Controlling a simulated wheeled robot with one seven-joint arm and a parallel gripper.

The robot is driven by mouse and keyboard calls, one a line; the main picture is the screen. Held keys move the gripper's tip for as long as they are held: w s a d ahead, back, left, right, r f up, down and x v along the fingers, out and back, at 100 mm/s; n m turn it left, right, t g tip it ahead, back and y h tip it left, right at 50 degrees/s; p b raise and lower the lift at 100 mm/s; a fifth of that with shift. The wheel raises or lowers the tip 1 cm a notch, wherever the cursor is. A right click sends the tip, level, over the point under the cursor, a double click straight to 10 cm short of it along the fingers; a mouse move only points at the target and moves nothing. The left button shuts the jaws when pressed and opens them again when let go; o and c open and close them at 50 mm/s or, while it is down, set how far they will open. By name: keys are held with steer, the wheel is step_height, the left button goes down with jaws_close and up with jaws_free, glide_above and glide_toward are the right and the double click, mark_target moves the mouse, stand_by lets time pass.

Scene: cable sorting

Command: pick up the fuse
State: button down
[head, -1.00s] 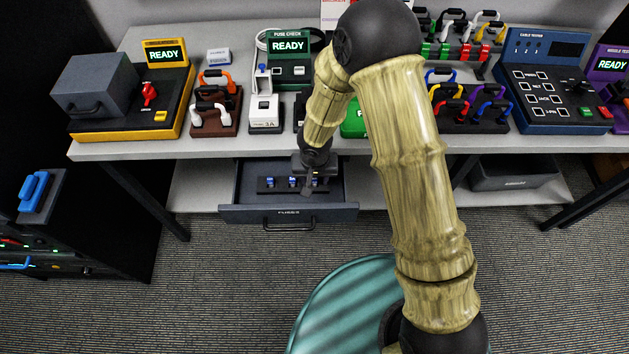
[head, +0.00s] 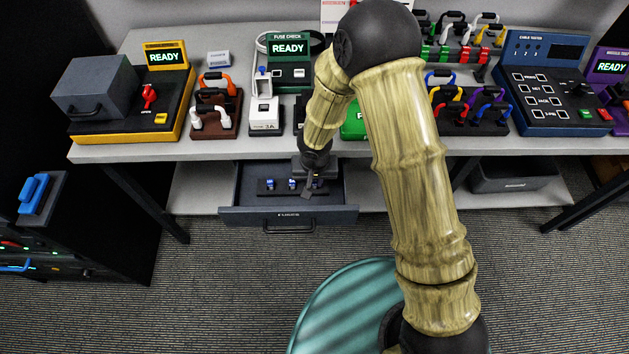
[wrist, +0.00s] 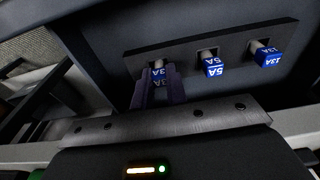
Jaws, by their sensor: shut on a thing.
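The fuses sit in a dark holder strip (wrist: 190,40) inside the open drawer labelled FUSES (head: 288,215). In the wrist view, a blue fuse marked 3A (wrist: 159,77) is at the left, one marked 5A (wrist: 213,67) in the middle, and one marked 13A (wrist: 268,57) at the right. My gripper (wrist: 158,88) is shut on the 3A fuse, with its dark fingers on either side of it. The fuse still appears to be at its place in the strip. In the head view my gripper (head: 309,187) reaches down into the drawer's right part, partly hiding the fuse there.
The bench top (head: 215,149) overhangs the drawer. On it stand the fuse check unit (head: 289,60) reading READY, a white 3A device (head: 265,115), and racks of coloured cables (head: 470,110). A grey bin (head: 513,172) sits on the lower shelf at the right.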

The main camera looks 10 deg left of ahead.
step_height(320, 180, up, 10)
steer(key=p, duration=0.1)
stand_by(0.4)
stand_by(0.4)
step_height(320, 180, up, 3)
steer(key=shift+p, duration=1.15)
